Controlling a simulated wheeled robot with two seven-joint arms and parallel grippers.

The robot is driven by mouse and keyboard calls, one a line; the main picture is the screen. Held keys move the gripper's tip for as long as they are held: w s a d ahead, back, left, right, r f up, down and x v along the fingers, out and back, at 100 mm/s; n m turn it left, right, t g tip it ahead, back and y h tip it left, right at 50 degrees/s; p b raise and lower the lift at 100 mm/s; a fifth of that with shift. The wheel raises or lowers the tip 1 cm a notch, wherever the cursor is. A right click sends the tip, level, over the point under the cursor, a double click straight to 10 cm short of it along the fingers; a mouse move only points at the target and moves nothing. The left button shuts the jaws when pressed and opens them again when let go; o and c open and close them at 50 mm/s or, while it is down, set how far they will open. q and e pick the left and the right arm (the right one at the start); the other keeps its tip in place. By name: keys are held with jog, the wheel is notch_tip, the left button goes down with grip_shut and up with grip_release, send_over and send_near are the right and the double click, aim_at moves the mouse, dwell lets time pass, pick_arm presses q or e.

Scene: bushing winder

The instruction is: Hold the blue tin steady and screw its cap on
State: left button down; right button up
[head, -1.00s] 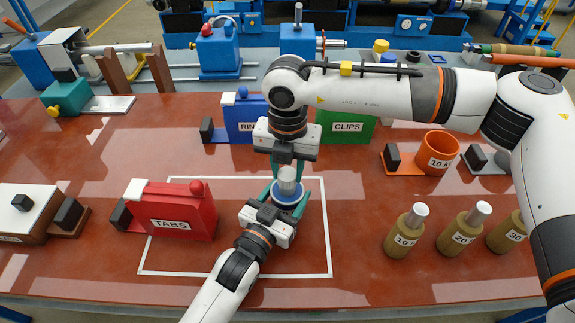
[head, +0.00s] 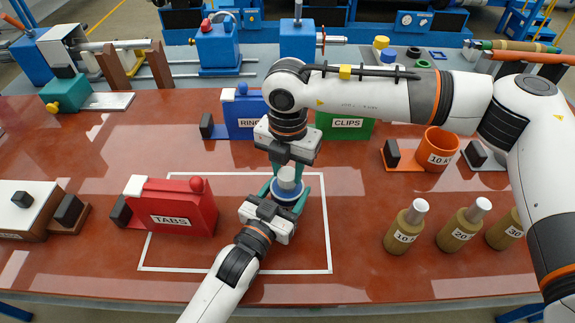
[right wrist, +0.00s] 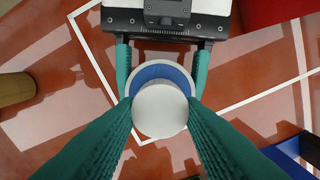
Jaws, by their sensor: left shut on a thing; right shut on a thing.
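The blue tin (head: 287,196) stands upright inside the white outlined square on the bench. In the right wrist view its pale rim and blue top (right wrist: 160,72) show around the cap. My left gripper (head: 281,200) is shut on the tin from the near side, a finger on each side. The round white cap (head: 287,176) sits over the middle of the tin; it also shows in the right wrist view (right wrist: 160,111). My right gripper (head: 288,168) is shut on the cap from above. The cap hides the tin's neck, so I cannot tell how deeply it is seated.
Blue RINGS (head: 243,118) and green CLIPS (head: 345,124) boxes stand behind. An orange cup (head: 437,150) and several olive bottles (head: 405,230) stand at the right. The front of the square is mostly clear.

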jog(key=m, duration=0.7)
jog(key=shift+m, duration=1.1)
jog(key=m, duration=0.3)
jog(key=shift+s+a+f+m, duration=0.1)
jog(key=shift+s+a+m, duration=0.1)
jog(key=shift+s+m, duration=0.1)
jog(key=shift+w+d+m, duration=0.15)
jog(key=shift+m, duration=0.75)
jog(key=o, duration=1)
jog(key=shift+c, duration=0.2)
jog(key=shift+d, duration=0.1)
